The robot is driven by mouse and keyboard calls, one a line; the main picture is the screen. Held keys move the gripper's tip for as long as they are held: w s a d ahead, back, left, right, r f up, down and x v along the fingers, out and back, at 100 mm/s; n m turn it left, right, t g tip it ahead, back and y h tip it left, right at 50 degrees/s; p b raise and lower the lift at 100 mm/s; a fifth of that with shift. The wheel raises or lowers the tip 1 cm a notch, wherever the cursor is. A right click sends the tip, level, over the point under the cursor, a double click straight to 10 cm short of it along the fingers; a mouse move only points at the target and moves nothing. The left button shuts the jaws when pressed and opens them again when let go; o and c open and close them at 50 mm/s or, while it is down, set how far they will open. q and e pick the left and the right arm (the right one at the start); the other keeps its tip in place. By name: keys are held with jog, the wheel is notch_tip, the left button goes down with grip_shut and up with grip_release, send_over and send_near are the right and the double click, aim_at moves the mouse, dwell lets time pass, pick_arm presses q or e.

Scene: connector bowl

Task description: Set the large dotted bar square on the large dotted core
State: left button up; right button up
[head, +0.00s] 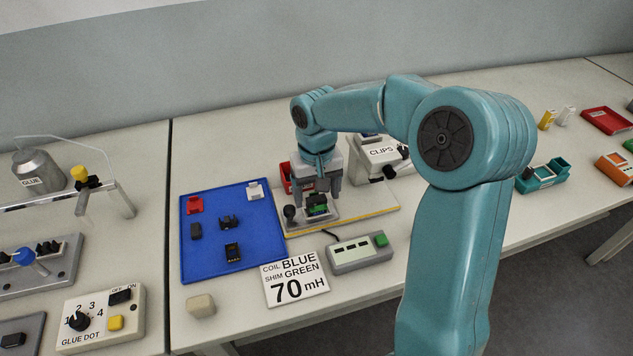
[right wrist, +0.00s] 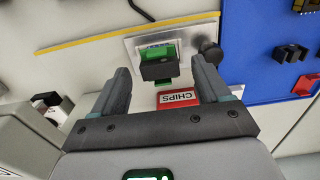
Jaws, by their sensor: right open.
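A black block (right wrist: 160,70), which looks like the dotted bar, lies on green parts (right wrist: 158,52) in the fixture on the light work plate; no dots are readable on it. In the head view the green and black stack (head: 317,206) shows under my right gripper (head: 320,193). My right gripper, also in the right wrist view (right wrist: 160,76), is open, with its fingers apart on either side of the black block, and no contact shows. The core under the block is mostly hidden, so I cannot tell whether the block sits square. My left gripper is not in view.
The blue mat (head: 215,268) holds red, white and several black parts. A dark knob (head: 289,212) stands beside the fixture. A CLIPS dispenser (head: 382,152) and a red CHIPS bin (right wrist: 178,97) stand close by. A grey box with a green button (head: 360,252) and a sign (head: 296,280) lie in front.

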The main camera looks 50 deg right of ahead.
notch_tip(320, 180, up, 16)
jog(key=p, duration=0.1)
jog(key=shift+p, duration=0.4)
jog(key=shift+r, duration=0.1)
